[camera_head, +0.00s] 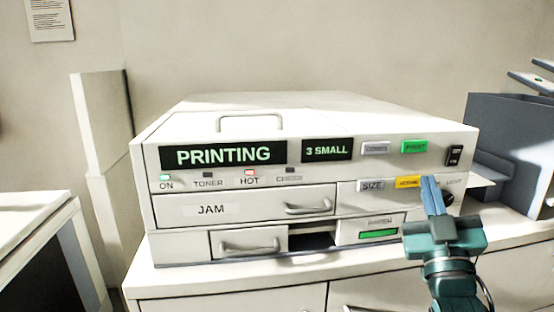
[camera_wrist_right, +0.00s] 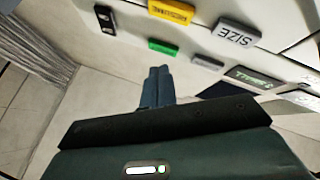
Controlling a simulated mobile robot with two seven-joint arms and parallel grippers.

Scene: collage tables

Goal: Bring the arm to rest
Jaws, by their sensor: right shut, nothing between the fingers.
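My right gripper (camera_head: 432,195) is shut and empty, in front of the right side of a white printer (camera_head: 300,110). Its blue fingers point up beside the yellow button (camera_head: 407,182); I cannot tell whether they touch the panel. In the right wrist view the closed fingertips (camera_wrist_right: 158,78) show below the green button (camera_wrist_right: 162,47), with the panel upside down. The displays read "PRINTING" (camera_head: 224,154) and "3 SMALL" (camera_head: 327,149). The ON lamp (camera_head: 166,175) glows green and the HOT lamp (camera_head: 249,173) red. The left gripper is not in view.
The printer stands on a white cabinet (camera_head: 235,288). Its JAM drawer (camera_head: 245,207) looks shut. Another white-topped unit (camera_head: 35,222) stands at the left.

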